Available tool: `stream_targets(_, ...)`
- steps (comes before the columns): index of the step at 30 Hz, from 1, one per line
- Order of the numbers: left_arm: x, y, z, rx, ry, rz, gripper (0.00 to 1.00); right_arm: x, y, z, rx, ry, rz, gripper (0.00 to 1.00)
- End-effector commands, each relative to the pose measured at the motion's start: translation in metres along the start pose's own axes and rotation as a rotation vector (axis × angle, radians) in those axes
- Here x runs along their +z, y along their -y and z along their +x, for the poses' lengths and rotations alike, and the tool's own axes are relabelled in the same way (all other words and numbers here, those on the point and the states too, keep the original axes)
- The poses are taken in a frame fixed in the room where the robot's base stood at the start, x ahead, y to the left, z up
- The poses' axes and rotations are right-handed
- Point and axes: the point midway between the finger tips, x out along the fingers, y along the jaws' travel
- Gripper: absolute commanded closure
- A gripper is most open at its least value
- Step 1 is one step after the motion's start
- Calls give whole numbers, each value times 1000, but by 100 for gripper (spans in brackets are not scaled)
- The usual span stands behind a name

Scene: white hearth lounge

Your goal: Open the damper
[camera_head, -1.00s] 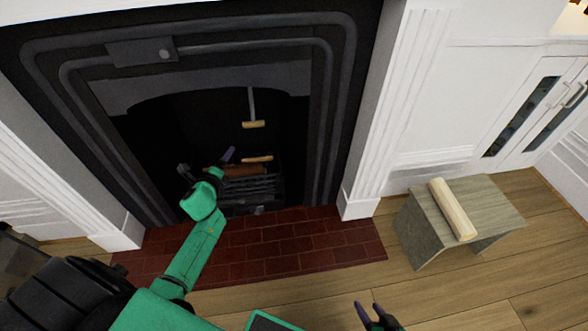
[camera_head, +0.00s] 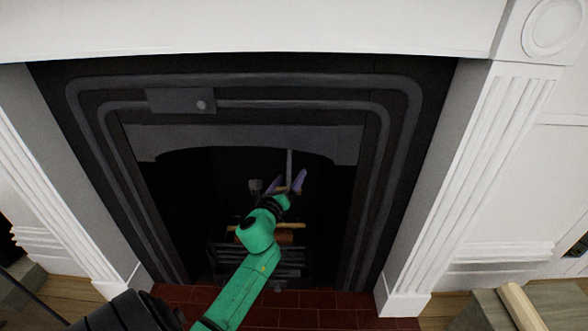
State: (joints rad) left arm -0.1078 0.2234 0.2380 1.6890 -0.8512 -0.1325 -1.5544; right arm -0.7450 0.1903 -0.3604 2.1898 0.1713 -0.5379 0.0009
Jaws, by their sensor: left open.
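A thin grey rod (camera_head: 289,163), which looks like the damper pull, hangs down inside the dark opening of the fireplace. The wooden handle at its lower end is hidden behind my left gripper. My left gripper (camera_head: 287,180) is inside the opening, with its purple-grey fingers spread and pointing up. The lower part of the rod shows between the fingers; I cannot tell whether they touch it. The damper plate itself is not visible. My right gripper is out of view.
A grate with logs (camera_head: 292,226) lies below my left gripper. The dark metal surround (camera_head: 405,130) and white mantel columns (camera_head: 468,170) frame the opening. A small bench (camera_head: 482,312) with a pale log stands at the lower right. A red brick hearth (camera_head: 322,306) lies in front.

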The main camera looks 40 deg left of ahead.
Motion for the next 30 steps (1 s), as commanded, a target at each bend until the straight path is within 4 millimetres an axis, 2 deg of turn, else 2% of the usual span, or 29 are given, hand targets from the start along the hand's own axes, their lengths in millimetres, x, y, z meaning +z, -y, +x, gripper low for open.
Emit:
stream_targets(8, -1, 0, 0, 1, 0, -1, 10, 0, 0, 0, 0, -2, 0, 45)
stream_targets(9, -1, 0, 0, 1, 0, -1, 25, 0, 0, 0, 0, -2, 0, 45)
stream_targets(15, -1, 0, 0, 1, -1, 0, 100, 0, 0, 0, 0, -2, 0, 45)
stream_targets(30, -5, 0, 0, -2, -3, 7, 100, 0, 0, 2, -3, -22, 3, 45)
